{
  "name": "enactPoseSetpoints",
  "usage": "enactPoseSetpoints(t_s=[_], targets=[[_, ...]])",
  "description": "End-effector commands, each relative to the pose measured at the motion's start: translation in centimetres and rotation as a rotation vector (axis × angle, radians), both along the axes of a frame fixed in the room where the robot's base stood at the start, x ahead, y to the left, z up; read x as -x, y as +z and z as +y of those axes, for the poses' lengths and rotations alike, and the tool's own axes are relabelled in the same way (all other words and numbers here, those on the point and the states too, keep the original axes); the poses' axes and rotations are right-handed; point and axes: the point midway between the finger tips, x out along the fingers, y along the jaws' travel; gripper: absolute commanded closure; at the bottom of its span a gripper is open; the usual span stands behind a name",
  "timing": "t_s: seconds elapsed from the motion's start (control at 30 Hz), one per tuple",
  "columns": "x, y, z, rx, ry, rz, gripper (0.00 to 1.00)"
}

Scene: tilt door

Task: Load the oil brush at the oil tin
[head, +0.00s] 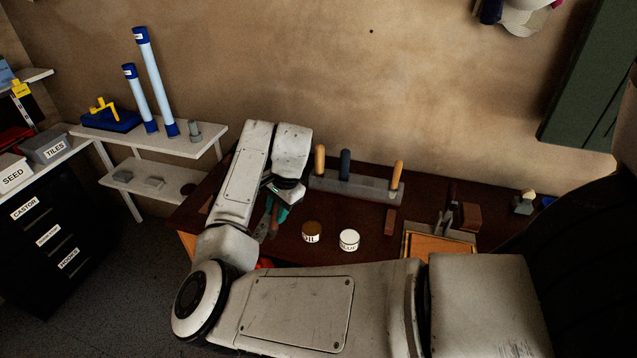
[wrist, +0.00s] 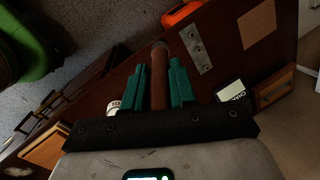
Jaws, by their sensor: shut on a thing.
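My gripper (head: 277,212) has teal fingers and points down over the dark red bench. In the wrist view my gripper (wrist: 166,84) is shut on a brown wooden handle, which I take as the oil brush (wrist: 158,72). The brush also shows beside the fingers in the head view (head: 273,216); its bristles are not clear. The oil tin (head: 311,237), labelled OIL with a brown top, stands on the bench just right of my gripper, apart from it. A similar tin with a white top (head: 349,240) stands to its right.
Behind the tins is a grey rack (head: 356,187) with several upright handles. A wood-floored tray (head: 438,246) lies to the right. A white shelf (head: 150,135) with blue tubes stands left. In the wrist view, a metal plate (wrist: 196,48) lies on the bench.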

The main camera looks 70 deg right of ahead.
Motion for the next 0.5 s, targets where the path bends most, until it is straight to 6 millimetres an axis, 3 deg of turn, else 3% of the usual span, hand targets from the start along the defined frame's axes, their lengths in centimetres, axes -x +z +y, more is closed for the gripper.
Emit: enactPoseSetpoints(t_s=[0.03, 0.1, 0.2, 0.33, 0.5], targets=[[1.5, 0.6, -2.2, -0.002, -0.111, -0.019, 1.0], [3.2, 0.8, -4.7, -0.001, -0.249, -0.041, 1.0], [5.3, 1.1, -7.3, 0.006, -0.406, -0.067, 1.0], [7.0, 1.2, -9.3, 0.012, -0.528, -0.087, 1.0], [7.7, 1.0, -10.0, 0.015, -0.578, -0.095, 1.0]])
